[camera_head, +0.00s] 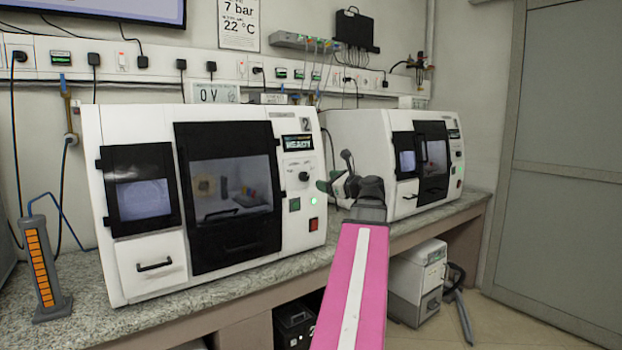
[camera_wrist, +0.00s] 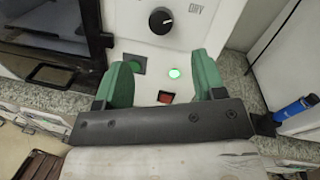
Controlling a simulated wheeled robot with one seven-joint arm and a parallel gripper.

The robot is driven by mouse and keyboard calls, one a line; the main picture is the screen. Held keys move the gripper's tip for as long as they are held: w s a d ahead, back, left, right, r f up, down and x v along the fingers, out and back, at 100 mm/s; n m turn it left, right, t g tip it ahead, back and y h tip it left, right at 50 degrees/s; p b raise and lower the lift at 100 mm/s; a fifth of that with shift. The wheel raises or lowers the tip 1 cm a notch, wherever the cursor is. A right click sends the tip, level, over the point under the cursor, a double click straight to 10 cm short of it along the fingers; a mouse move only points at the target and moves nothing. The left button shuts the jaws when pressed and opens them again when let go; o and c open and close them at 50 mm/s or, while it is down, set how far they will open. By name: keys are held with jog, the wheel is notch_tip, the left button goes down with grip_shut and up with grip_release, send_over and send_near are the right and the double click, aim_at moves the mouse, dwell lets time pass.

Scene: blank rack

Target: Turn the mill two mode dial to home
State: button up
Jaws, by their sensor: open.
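Mill two is the white machine (camera_head: 215,115) with a "2" label and a "READY" display (camera_head: 298,142), at the left of the bench. Its mode dial is a small dark knob (camera_head: 303,176) on the right panel below the display. In the wrist view the dial (camera_wrist: 160,20) is a black round knob with a white pointer mark, and "DRY" is printed to its right; other labels are out of view. My gripper (camera_wrist: 162,75) is open and empty, its two green fingers apart below the dial. In the head view my gripper (camera_head: 335,180) is right of the panel, not touching the dial.
Below the dial are a green button (camera_head: 294,205), a lit green lamp (camera_head: 313,200) and a red switch (camera_head: 313,224). A second white machine (camera_head: 372,135) stands to the right. A black door (camera_head: 228,190) covers the mill's middle. An orange-fronted holder (camera_head: 41,265) stands at the left.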

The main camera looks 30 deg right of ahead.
aim_at(306, 176)
jog(key=x, duration=0.9)
jog(key=shift+w, duration=0.45)
jog(key=c, duration=0.9)
